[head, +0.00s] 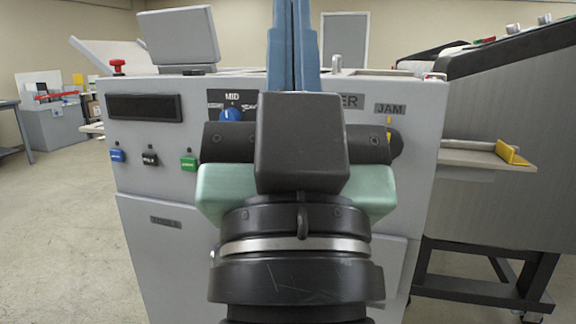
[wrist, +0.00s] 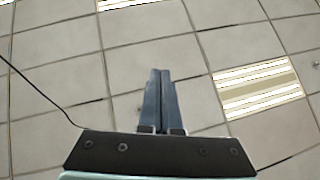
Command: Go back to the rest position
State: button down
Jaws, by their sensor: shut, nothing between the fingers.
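My gripper (head: 293,50) points straight up in the head view, in front of the grey machine (head: 165,232). Its two blue-grey fingers lie together, shut with nothing between them. In the wrist view my gripper (wrist: 161,75) shows its closed fingers against the ceiling. My wrist hides the middle of the machine's front panel, including part of its labels. No object is held.
The panel carries a blue knob (head: 231,114), a red mushroom button (head: 117,66), a dark display (head: 145,107), and blue, black and green buttons at left. A side shelf (head: 480,154) with a yellow bracket (head: 511,153) juts out at right. Open floor lies left.

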notch_tip(320, 180, up, 32)
jog(key=s+p, duration=0.1)
jog(key=p, duration=3)
jog(key=shift+s+a, duration=0.15)
jog(key=shift+s, duration=0.15)
jog(key=shift+r, duration=0.1)
